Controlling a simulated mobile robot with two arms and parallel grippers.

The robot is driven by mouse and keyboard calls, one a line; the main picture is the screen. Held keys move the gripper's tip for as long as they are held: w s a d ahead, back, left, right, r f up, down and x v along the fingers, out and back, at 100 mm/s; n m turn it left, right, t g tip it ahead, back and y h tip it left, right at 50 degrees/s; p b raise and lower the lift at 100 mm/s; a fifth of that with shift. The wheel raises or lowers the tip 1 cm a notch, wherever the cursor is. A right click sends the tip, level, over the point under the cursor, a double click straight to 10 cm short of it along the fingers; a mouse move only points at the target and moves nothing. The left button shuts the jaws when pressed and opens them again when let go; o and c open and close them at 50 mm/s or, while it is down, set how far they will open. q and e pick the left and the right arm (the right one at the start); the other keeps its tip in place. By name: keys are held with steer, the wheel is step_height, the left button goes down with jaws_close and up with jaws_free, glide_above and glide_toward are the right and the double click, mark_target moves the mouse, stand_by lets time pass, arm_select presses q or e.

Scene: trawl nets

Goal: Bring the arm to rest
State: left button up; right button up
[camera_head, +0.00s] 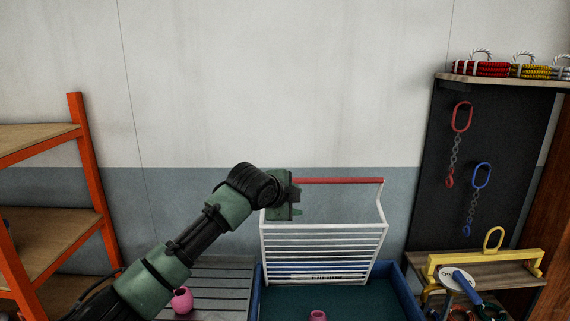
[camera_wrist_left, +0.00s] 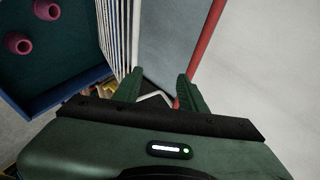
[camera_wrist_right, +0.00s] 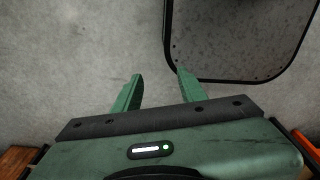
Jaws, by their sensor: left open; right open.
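My left arm reaches up from the lower left in the head view. Its gripper (camera_head: 297,201) is open beside the left end of the red bar (camera_head: 340,181) on a white wire rack (camera_head: 325,227). In the left wrist view the open fingers (camera_wrist_left: 158,82) hold nothing. The red bar (camera_wrist_left: 203,55) passes close to the right finger there; I cannot tell whether they touch. My right gripper (camera_wrist_right: 157,82) shows only in the right wrist view, open and empty, with grey floor beyond it.
The rack stands in a blue-rimmed tray (camera_head: 403,292) with pink pieces (camera_wrist_left: 18,43). Another pink piece (camera_head: 182,301) is on a slatted grey surface (camera_head: 222,275). Orange shelving (camera_head: 88,170) is at left. A dark board (camera_head: 475,125) with chains is at right. A black-rimmed panel (camera_wrist_right: 240,40) shows near my right gripper.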

arm_select(q)
steer(key=s+a+f+n+g, duration=0.15)
steer(key=s+f+n, duration=0.25)
steer(key=s+f, duration=0.7)
steer(key=s+a+f+n+g, duration=0.1)
steer(key=s+f+n+g, duration=0.15)
steer(key=s+f, duration=0.9)
steer(key=s+a+f+n+g+y, duration=0.15)
steer(key=s+a+f+n, duration=0.25)
steer(key=s+a, duration=0.4)
steer(key=s+a+f+n+y, duration=0.2)
steer(key=s+a+f+n, duration=0.3)
steer(key=s, duration=0.6)
steer(key=s+a+f+n+g+y, duration=0.1)
steer(key=s+a+f+n, duration=0.15)
steer(key=s+a, duration=0.6)
step_height(320, 180, down, 30)
steer(key=s+g+b, duration=0.2)
steer(key=b, duration=0.3)
steer(key=s+a+f+b, duration=0.2)
steer(key=s+f+b, duration=0.1)
steer(key=s+f, duration=1.4)
step_height(320, 180, down, 4)
steer(key=shift+s+r+g+y+b, duration=0.15)
steer(key=shift+r+g+y+b, duration=0.1)
steer(key=shift+g+y+b, duration=0.15)
arm_select(e)
step_height(320, 180, down, 9)
steer(key=shift+w+r, duration=0.15)
steer(key=shift+w, duration=0.25)
